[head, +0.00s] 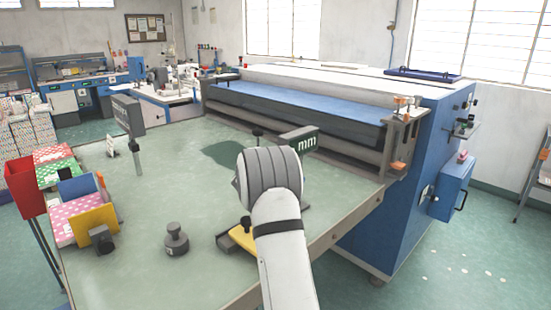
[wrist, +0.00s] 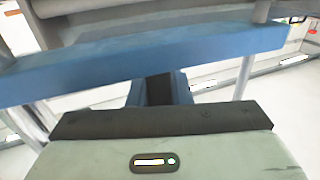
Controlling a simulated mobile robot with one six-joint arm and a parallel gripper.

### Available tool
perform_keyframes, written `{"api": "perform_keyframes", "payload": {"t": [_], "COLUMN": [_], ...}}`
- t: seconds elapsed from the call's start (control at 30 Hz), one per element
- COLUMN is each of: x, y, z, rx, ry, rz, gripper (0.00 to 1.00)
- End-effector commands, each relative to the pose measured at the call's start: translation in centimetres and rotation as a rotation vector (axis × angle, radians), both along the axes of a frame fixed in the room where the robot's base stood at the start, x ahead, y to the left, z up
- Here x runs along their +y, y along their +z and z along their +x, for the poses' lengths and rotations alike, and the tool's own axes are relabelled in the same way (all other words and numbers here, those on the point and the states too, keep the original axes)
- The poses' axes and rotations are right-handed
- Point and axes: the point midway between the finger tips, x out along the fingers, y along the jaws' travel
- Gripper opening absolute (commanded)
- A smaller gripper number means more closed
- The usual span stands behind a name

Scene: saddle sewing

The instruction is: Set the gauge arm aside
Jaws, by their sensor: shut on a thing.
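In the head view my arm reaches over the green table (head: 130,260), and its rounded wrist hides my gripper's fingers. A dark grey block marked "mm" (head: 303,140), which looks like part of the gauge arm, shows just beyond my wrist. In the wrist view my gripper (wrist: 160,92) appears below a wide blue bar, its blue jaws shut on a narrow dark piece (wrist: 159,88), which I take for the gauge arm. Most of the held piece is hidden. I cannot tell whether it touches the table.
A dark knob-like weight (head: 176,240) stands left of my arm. A yellow piece (head: 242,238) lies partly behind my arm. Patterned boxes (head: 75,215) sit at the left edge. A dark block on a post (head: 128,115) stands farther back. The blue machine (head: 400,180) borders the table's right.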

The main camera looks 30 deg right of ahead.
Motion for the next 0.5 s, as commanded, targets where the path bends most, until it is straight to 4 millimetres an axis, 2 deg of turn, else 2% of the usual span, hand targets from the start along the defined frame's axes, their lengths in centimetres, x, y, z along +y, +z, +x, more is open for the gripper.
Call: {"api": "perform_keyframes", "payload": {"t": [0.03,0.07,0.2,0.3,0.5], "x": [-0.86,-0.84,-0.8,-0.75,-0.59], "y": [-0.67,-0.69,-0.65,-0.58,-0.4], "z": [-0.76,-0.75,-0.7,-0.63,-0.48], "rx": [0.007,0.008,0.007,0.007,0.005], "ry": [-0.022,-0.021,-0.02,-0.018,-0.013], "rz": [0.005,0.006,0.006,0.005,0.004], "gripper": [0.0,0.2,0.32,0.4,0.4]}}
